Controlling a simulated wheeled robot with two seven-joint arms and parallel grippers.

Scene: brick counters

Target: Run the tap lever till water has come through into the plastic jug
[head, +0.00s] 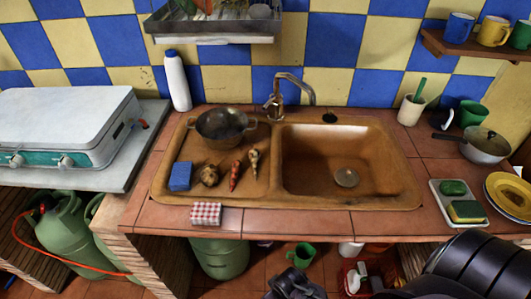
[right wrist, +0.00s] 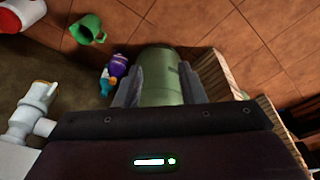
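The metal tap (head: 284,96) stands behind the clay-coloured sink (head: 345,165), its spout curving right over the basin. Its lever is too small to make out clearly. No water stream shows, and the basin holds no vessel; only the round drain (head: 346,177) shows. My left gripper is not identifiable.
A dark pot (head: 226,124), blue sponge (head: 180,177) and several small items sit on the drainboard. A white bottle (head: 177,80) stands behind. A beige cup (head: 411,108), saucepan (head: 486,147) and sponge tray (head: 458,201) occupy the right counter.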

